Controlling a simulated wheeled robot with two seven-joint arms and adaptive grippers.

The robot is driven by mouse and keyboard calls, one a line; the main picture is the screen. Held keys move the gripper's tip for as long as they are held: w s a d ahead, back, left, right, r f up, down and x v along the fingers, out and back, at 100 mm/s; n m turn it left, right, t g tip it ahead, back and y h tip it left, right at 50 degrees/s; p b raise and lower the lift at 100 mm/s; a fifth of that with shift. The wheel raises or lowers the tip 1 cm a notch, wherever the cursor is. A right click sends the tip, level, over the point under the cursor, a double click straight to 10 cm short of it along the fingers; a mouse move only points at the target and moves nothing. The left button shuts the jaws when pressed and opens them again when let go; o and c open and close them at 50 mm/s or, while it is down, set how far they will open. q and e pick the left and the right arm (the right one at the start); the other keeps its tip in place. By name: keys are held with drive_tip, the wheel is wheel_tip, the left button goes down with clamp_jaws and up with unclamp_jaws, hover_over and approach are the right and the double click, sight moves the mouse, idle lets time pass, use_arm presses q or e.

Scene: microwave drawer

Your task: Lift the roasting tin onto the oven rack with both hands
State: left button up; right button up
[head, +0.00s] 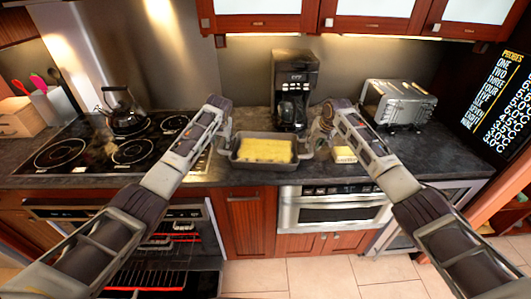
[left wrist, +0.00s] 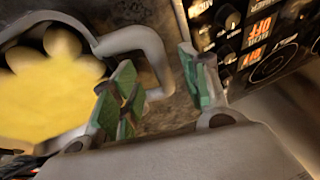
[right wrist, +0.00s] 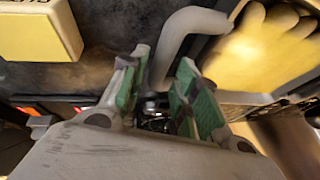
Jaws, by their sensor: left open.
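The grey roasting tin (head: 240,163), holding yellow food, sits on the dark counter near its front edge. My left gripper (head: 226,143) is at its left handle; in the left wrist view the grey handle (left wrist: 143,37) reaches between the open green-padded fingers (left wrist: 160,88). My right gripper (head: 311,143) is at the right handle; in the right wrist view the handle (right wrist: 182,28) reaches between the fingers (right wrist: 162,92), which are spread apart. I cannot tell whether any finger touches a handle. The oven rack (head: 150,280) is low at the left, in the open oven (head: 165,235) with red glowing parts.
A yellow block (head: 343,155) lies right of the tin, close to my right gripper. A coffee maker (head: 293,85) stands behind the tin, a toaster oven (head: 397,103) to the right. A kettle (head: 122,113) sits on the stove (head: 133,152) at the left.

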sight(221, 143)
use_arm(q)
drive_tip(key=shift+x, duration=2.45)
use_arm(e)
drive_tip(key=shift+x, duration=2.45)
use_arm(q)
drive_tip(key=c, duration=0.6)
use_arm(e)
drive_tip(key=c, duration=0.7)
use_arm(q)
clamp_jaws()
drive_tip(key=shift+w+r, duration=0.1)
use_arm(e)
drive_tip(key=shift+w+r, duration=0.1)
